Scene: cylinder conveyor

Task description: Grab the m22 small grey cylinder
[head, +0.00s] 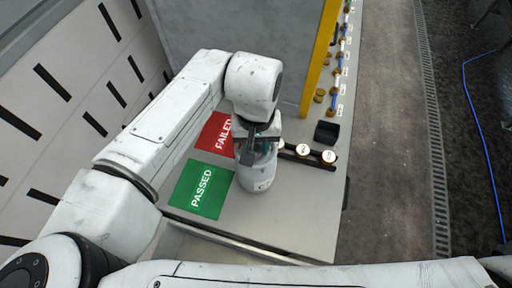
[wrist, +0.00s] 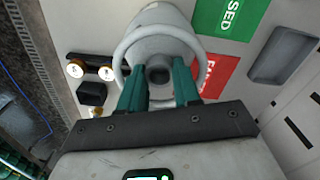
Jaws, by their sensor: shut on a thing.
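The small grey cylinder (head: 257,182) stands on the table at the right edge of the green mat, partly hidden under my gripper (head: 258,150) in the head view. In the wrist view, the cylinder (wrist: 160,18) has a ring-shaped collar around a dark round opening at its top. The green fingers of my gripper (wrist: 158,82) lie on either side of this top and are shut on it. I cannot tell whether they press on the collar or the neck. No m22 marking is readable.
A green PASSED mat (head: 201,189) and a red FAILED mat (head: 216,133) lie left of the cylinder. A dark rail with two brass-rimmed fittings (head: 328,157) and a black box (head: 326,132) are at right. A yellow post (head: 319,62) and grey panel (head: 235,30) stand behind.

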